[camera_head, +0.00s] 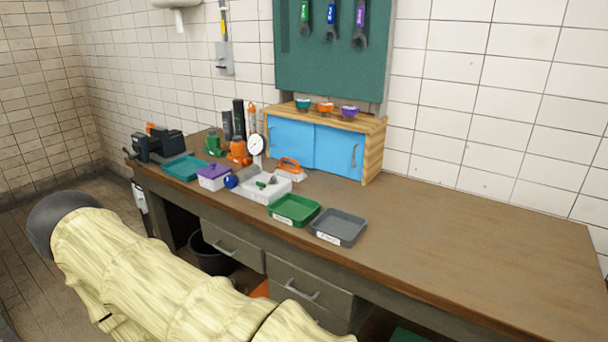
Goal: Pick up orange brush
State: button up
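The orange brush (290,167) appears to be the item with an arched orange handle over a pale base. It lies on the wooden workbench (440,235), just in front of the blue-doored cabinet and behind the green tray. My arm, in a cream sleeve, crosses the lower left of the view, in front of the bench. My gripper does not show, so its state and what it may hold are hidden.
Around the brush stand a white scale with a dial gauge (257,146), a green tray (294,209), a grey tray (339,227), a purple-lidded box (213,177) and a cabinet (315,148). A vise (157,146) stands far left. The bench's right side is clear.

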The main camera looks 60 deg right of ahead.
aim_at(282, 168)
jog(key=z, duration=1.35)
